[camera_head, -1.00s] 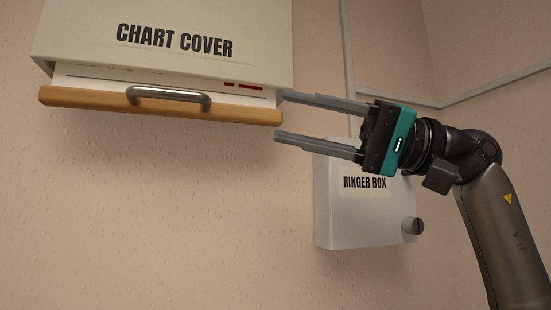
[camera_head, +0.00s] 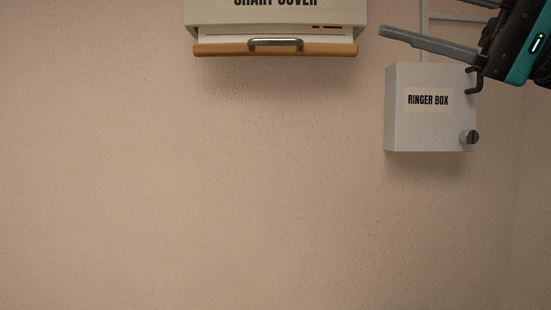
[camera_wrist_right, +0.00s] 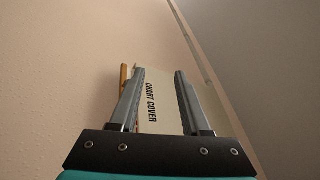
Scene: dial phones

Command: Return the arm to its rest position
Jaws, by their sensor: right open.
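My right gripper shows at the upper right of the head view, cut off by the top edge, with one long grey finger (camera_head: 428,43) visible. In the right wrist view both fingers of the right gripper (camera_wrist_right: 159,75) stand apart with nothing between them. The cream chart cover (camera_head: 285,14) is at the top of the head view, with a wooden bar (camera_head: 225,49) and a metal handle (camera_head: 275,43) at its lower edge. The gripper is to the right of it, apart from it. The chart cover also shows beyond the fingers in the wrist view (camera_wrist_right: 152,115). My left gripper is not in view.
A grey-white ringer box (camera_head: 415,130) with a dark knob (camera_head: 469,137) is on the wall below the right gripper. A dark hook (camera_head: 474,82) shows by its upper right side. The wall (camera_head: 180,190) below and left is bare.

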